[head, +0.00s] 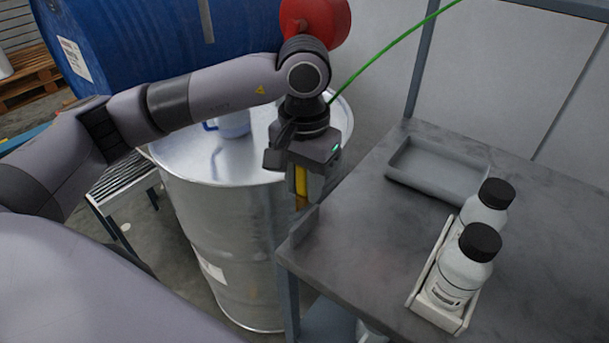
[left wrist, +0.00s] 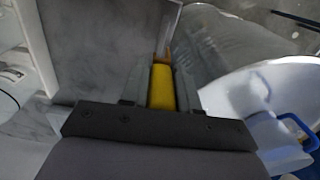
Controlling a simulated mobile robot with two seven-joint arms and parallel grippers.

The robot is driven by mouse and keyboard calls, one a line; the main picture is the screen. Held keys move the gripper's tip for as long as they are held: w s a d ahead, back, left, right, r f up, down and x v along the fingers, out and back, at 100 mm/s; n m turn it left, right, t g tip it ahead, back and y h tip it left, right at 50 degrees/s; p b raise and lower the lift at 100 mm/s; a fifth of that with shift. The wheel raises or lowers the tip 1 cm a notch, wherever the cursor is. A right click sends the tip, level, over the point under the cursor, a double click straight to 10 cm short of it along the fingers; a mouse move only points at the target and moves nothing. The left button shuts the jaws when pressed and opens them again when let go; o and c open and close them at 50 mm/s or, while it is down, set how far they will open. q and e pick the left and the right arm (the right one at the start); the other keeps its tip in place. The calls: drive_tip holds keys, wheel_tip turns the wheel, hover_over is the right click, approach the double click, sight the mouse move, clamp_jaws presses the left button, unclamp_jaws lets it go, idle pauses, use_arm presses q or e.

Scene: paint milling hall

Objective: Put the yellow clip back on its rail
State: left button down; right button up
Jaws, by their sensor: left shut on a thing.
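My left gripper (head: 301,190) points down and is shut on the yellow clip (head: 301,179). It holds the clip just off the near left corner of the grey bench. In the left wrist view the yellow clip (left wrist: 162,88) sits between the two fingers (left wrist: 162,85), with a copper-brown tip beyond it. A narrow raised strip (head: 298,232) on the bench's left edge, possibly the rail, lies just beside and below the clip's tip. I cannot tell whether they touch. My right gripper is not in view.
A steel drum (head: 235,220) with a blue-handled jug (head: 233,122) on top stands left of the bench (head: 390,260). A blue drum (head: 150,40) lies behind. The bench carries a shallow tray (head: 437,170) and two black-capped bottles (head: 466,268). A green cable (head: 390,48) runs behind my wrist.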

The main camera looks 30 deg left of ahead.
sight(304, 217)
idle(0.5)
use_arm(q)
drive_tip(key=shift+b, duration=0.4)
drive_tip(key=shift+f, duration=0.1)
drive_tip(key=shift+f+b, duration=0.6)
drive_tip(key=shift+b, duration=0.2)
drive_tip(key=shift+f+b, duration=0.1)
drive_tip(key=shift+b, duration=0.3)
drive_tip(key=shift+f+b, duration=2)
drive_tip(key=shift+b, duration=0.05)
